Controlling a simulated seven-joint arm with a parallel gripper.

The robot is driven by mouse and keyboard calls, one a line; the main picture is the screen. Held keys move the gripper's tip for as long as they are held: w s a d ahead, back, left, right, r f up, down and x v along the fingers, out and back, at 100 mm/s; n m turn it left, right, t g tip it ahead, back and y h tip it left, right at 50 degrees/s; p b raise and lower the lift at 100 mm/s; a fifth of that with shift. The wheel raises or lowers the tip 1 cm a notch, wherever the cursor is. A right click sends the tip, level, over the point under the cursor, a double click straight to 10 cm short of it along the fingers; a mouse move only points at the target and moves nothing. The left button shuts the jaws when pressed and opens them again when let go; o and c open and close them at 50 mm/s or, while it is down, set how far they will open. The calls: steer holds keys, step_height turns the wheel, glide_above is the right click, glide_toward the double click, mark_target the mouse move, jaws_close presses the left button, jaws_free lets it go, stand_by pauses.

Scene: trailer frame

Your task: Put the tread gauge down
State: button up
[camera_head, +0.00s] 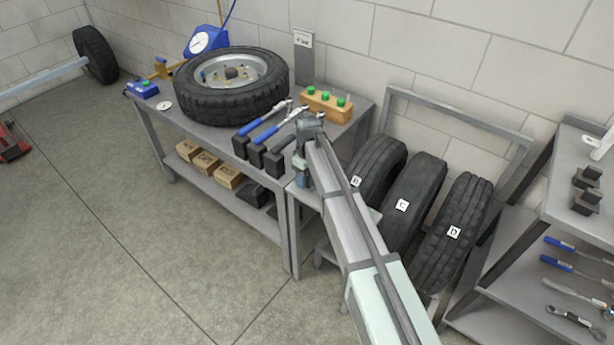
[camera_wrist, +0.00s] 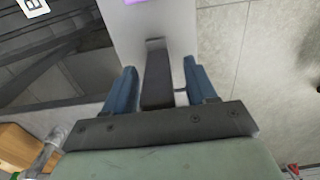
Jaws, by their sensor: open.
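My gripper (camera_wrist: 160,85) is open, with its two blue fingers apart. A dark grey bar with a lighter end, which looks like the tread gauge (camera_wrist: 157,80), lies between the fingers in the wrist view. Gaps show between it and the fingers. A pale grey surface (camera_wrist: 178,25) is beyond it; I cannot tell for sure whether the bar rests on it. In the head view my gripper (camera_head: 302,180) points down at the right end of the workbench (camera_head: 215,133), above a small grey ledge (camera_head: 304,196). My arm hides the gauge there.
A wheel (camera_head: 232,85), blue-handled tools (camera_head: 262,125), black blocks (camera_head: 255,152) and a wooden block with green knobs (camera_head: 328,105) are on the bench. Tyres B, C (camera_head: 413,205) and D (camera_head: 453,232) stand in a rack to the right. A tool shelf (camera_head: 580,195) is at far right.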

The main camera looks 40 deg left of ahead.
steer(key=shift+r, duration=0.1)
step_height(320, 180, up, 12)
steer(key=shift+r, duration=0.1)
stand_by(0.5)
steer(key=shift+d, duration=0.1)
stand_by(0.4)
